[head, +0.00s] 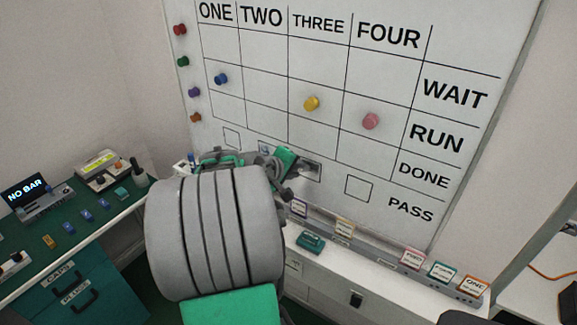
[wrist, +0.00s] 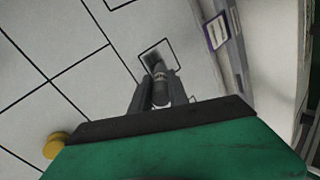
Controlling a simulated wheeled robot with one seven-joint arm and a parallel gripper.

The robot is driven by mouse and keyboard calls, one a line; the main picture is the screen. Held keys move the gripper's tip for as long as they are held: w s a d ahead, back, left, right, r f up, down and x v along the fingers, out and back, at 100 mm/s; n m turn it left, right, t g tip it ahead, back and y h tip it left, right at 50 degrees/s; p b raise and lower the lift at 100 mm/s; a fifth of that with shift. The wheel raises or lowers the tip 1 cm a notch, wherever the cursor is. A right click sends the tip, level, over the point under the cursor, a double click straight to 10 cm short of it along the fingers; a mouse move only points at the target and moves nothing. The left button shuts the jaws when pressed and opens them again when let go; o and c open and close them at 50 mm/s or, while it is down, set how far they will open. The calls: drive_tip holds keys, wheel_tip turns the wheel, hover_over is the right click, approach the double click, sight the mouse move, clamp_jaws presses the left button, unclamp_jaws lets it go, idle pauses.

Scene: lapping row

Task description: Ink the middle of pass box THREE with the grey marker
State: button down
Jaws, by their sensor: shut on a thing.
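The whiteboard (head: 270,60) has columns ONE to FOUR and a PASS row of small outlined boxes at the bottom. Pass box THREE (head: 313,172) lies just right of my gripper (head: 287,170) in the head view, with a grey patch inside. In the wrist view my gripper (wrist: 160,100) is shut on the grey marker (wrist: 160,86), which points at the board. Its tip is at the lower part of the box outline (wrist: 171,41), beside a dark grey smudge (wrist: 152,58) inside. I cannot tell whether the tip touches the board. My arm hides part of the board's lower left.
A yellow magnet (head: 311,103), a pink magnet (head: 371,121) and a blue magnet (head: 221,79) sit on the board. A green bench (head: 70,235) stands at left.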

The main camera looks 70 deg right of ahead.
drive_tip(key=s, duration=0.4)
drive_tip(key=shift+a, duration=0.25)
drive_tip(key=w+a, duration=0.1)
drive_tip(key=a, duration=0.5)
drive_tip(key=shift+p, duration=0.45)
drive_tip(key=a, duration=0.3)
drive_tip(key=shift+w, duration=0.25)
drive_tip(key=shift+w, duration=0.15)
